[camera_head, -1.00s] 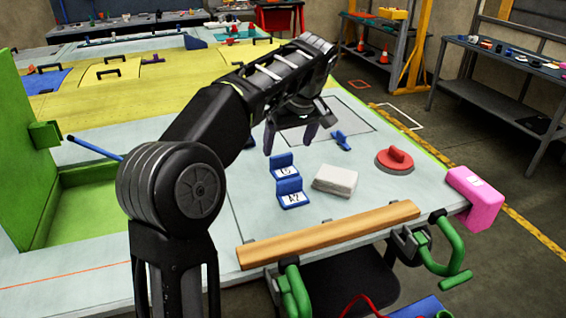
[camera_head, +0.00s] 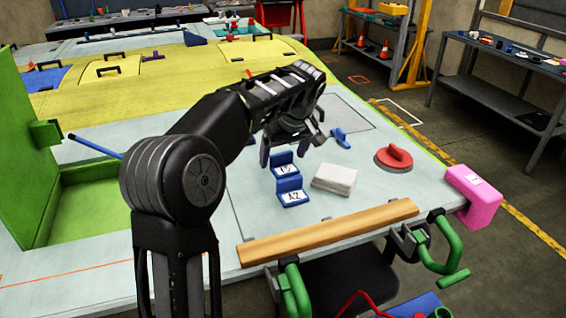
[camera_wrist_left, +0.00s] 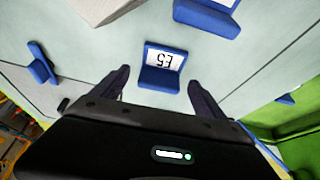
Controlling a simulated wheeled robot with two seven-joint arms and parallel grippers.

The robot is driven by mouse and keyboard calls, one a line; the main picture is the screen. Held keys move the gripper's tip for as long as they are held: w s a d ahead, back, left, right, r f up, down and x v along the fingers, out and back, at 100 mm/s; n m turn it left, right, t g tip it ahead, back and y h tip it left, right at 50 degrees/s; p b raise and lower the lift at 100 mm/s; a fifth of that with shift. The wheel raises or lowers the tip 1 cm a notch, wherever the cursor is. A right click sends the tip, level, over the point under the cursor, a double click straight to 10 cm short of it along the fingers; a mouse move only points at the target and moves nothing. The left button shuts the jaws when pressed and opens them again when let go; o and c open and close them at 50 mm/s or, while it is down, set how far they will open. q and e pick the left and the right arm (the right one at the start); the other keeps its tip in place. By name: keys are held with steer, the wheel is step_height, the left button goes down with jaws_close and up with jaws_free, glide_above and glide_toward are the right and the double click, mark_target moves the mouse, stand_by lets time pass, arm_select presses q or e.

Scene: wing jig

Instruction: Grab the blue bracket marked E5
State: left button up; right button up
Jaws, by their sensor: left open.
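The blue bracket marked E5 (camera_head: 284,164) stands on the pale table top, just behind a second blue bracket marked A2 (camera_head: 292,193). In the left wrist view the E5 bracket (camera_wrist_left: 160,76) shows its white label upside down, and it lies between the fingertips in the picture. My left gripper (camera_head: 290,146) is open above and behind it, with its fingers pointing down. No contact with the bracket is visible. The A2 bracket shows at the top of the wrist view (camera_wrist_left: 207,16). My right gripper is not in view.
A white block (camera_head: 334,179) lies right of the brackets, and a smaller blue piece (camera_head: 341,138) behind it. A red round-handled disc (camera_head: 394,158) and a pink block (camera_head: 473,196) are farther right. A wooden bar (camera_head: 330,231) and green clamps (camera_head: 438,238) line the front edge.

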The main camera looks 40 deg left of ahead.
arm_select(q)
steer(key=shift+x, duration=0.85)
steer(key=c, duration=1.5)
